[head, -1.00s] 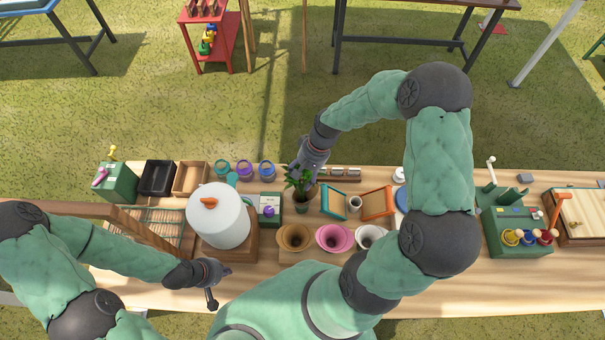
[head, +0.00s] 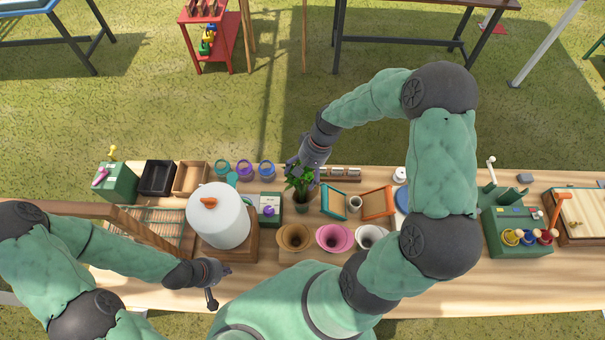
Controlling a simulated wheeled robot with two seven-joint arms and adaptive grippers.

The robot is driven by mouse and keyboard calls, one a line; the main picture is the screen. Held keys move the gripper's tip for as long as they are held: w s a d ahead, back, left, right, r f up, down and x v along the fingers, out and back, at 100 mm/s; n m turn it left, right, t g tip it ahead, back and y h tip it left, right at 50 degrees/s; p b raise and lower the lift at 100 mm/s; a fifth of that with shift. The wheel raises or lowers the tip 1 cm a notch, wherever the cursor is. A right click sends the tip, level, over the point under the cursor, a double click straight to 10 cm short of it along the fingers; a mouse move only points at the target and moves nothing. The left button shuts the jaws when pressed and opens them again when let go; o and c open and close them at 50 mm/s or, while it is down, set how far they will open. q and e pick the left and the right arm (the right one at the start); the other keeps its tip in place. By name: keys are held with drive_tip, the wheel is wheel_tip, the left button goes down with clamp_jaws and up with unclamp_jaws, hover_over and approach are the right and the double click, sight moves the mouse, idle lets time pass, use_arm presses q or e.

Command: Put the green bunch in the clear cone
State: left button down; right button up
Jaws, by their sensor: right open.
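The green bunch (head: 300,180) is a leafy cluster above a small dark green pot (head: 303,208), left of the teal frame. My right gripper (head: 303,170) is open at the far side of the leaves, very close to them. Whether it touches them is hard to tell.
A white tank with an orange cap (head: 220,216) stands left of the cones. Teal (head: 333,203) and orange (head: 377,204) frames stand right of the bunch, with a small cup between. Several jars line the back edge. The green machine (head: 516,232) stands right.

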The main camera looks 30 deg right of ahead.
drive_tip(key=v, duration=1.1)
drive_tip(key=shift+f, duration=0.1)
